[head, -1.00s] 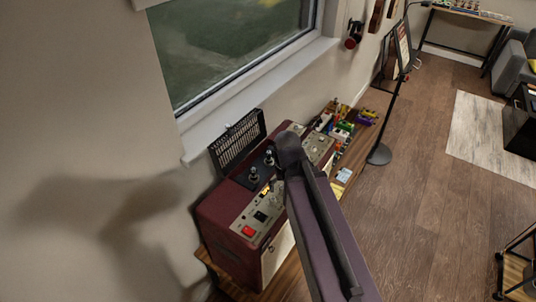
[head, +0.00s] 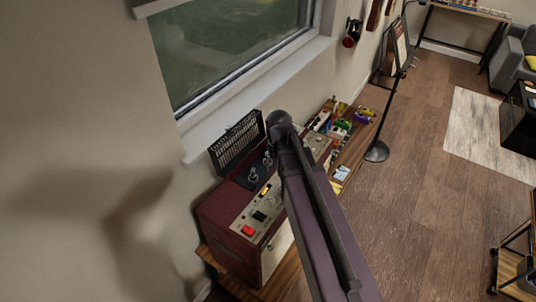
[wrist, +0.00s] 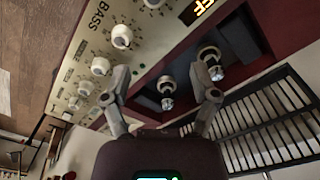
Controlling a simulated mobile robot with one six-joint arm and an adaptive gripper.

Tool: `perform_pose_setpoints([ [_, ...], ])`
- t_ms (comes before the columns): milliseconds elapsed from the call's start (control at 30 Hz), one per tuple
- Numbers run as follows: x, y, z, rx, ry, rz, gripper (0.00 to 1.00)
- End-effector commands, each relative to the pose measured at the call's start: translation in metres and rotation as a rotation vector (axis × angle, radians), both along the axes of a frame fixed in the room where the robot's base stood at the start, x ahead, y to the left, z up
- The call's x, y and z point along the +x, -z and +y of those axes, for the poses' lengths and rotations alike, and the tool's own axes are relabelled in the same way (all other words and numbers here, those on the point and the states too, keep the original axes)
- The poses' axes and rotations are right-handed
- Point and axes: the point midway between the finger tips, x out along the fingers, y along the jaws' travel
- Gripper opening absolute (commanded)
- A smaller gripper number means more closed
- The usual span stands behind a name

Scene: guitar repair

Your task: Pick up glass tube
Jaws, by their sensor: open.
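Two glass tubes stand in the dark recess on top of a maroon amplifier (head: 222,215). In the head view, one tube (head: 253,175) is nearer and the other (head: 268,158) is farther back. In the wrist view, one tube (wrist: 166,86) appears between the fingers. The other tube (wrist: 211,60) appears at the right fingertip, partly overlapped by it. My gripper (wrist: 161,78) is open and empty, pointing at the recess. I cannot tell whether the right finger touches a tube. The head view shows my arm but not the gripper fingers.
A black slotted grille (head: 236,143) stands upright behind the recess, close to my right finger in the wrist view. Control knobs (wrist: 122,37) line the panel beside the recess. Small colourful pedals (head: 343,128) lie farther along the bench. Wall and window are close behind.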

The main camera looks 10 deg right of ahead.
Motion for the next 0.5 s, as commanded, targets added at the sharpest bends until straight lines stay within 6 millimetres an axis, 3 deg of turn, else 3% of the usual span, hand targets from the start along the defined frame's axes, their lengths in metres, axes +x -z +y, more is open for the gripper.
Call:
perform_pose_setpoints([
  [33, 0.025, -0.015, 0.002, 0.000, 0.000, 0.000, 0.77],
  [200, 0.078, -0.039, 0.005, 0.001, 0.000, 0.000, 0.77],
  [333, 0.108, -0.051, 0.008, 0.001, 0.001, 0.000, 0.77],
  [500, 0.127, -0.058, 0.009, 0.001, 0.002, 0.000, 0.77],
])
